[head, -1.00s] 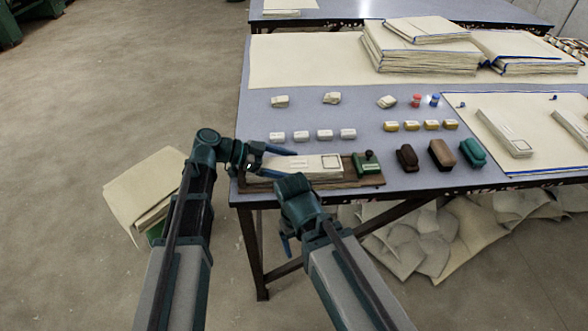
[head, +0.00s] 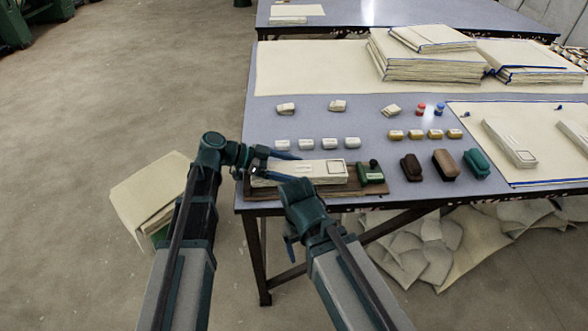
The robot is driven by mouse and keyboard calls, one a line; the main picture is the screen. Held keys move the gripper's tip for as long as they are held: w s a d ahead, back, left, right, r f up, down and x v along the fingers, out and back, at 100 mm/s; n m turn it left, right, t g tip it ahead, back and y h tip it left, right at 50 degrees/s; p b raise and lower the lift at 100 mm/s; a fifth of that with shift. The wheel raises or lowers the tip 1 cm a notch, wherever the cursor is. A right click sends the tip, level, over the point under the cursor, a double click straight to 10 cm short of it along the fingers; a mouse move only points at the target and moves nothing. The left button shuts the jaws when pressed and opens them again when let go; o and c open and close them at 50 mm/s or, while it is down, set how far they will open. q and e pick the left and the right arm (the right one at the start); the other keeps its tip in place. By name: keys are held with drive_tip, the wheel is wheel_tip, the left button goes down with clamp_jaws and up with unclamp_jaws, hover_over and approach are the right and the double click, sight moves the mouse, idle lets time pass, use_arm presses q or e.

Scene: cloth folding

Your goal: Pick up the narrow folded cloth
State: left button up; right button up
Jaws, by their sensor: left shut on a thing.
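The narrow folded cloth (head: 312,170) is a cream, flat strip with a dark printed rectangle near its right end. It lies on a brown board (head: 374,191) at the table's front left corner. My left gripper (head: 284,166) reaches in from the left, its blue fingers along the far and near sides of the cloth's left part, shut on it. I see no clear gap between cloth and board. My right gripper (head: 291,240) hangs low in front of the table edge, apart from the cloth. Its fingers are mostly hidden behind its own wrist.
A green block with a knob (head: 370,173) stands at the board's right end. Brown (head: 411,167) and teal (head: 477,164) brushes sit to its right. Small white blocks (head: 317,144) line up behind. Cloth stacks (head: 430,60) fill the table's back. Cloths lie on the floor below.

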sight(293, 168)
use_arm(q)
wheel_tip(293, 168, up, 9)
drive_tip(key=p, duration=0.7)
drive_tip(key=shift+f+p, duration=0.15)
drive_tip(key=shift+p, duration=0.25)
wheel_tip(293, 168, up, 16)
drive_tip(key=p, duration=1.5)
drive_tip(key=shift+f+p, duration=0.2)
drive_tip(key=shift+p, duration=0.1)
